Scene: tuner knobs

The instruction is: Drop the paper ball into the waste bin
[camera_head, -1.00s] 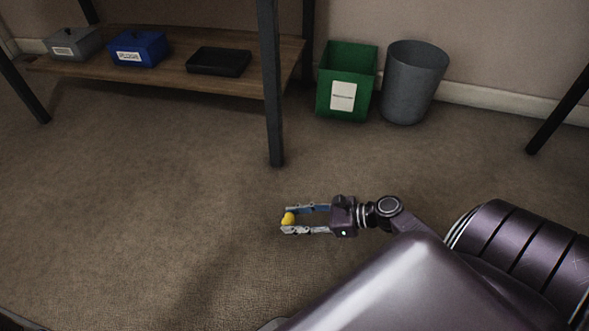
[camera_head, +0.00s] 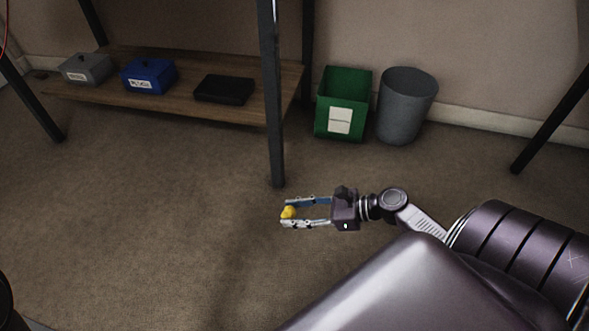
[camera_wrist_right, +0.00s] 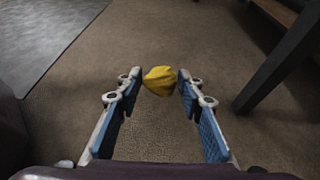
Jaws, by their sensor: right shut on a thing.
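A small crumpled yellow paper ball (camera_head: 288,212) is held between the fingertips of my right gripper (camera_head: 287,213), above the carpet. In the right wrist view the paper ball (camera_wrist_right: 159,81) sits between the two finger ends of the right gripper (camera_wrist_right: 159,84). A grey round waste bin (camera_head: 405,105) stands upright by the wall, beyond and to the right of the right gripper. A green square bin (camera_head: 326,107) with a white label stands just left of it. The right gripper is well apart from both bins. My left gripper is not in view.
A dark metal table leg (camera_head: 273,120) stands close beyond the right gripper. A low wooden shelf (camera_head: 190,99) holds a grey box (camera_head: 88,70), a blue box (camera_head: 150,76) and a black tray (camera_head: 224,90). The carpet before the bins is clear.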

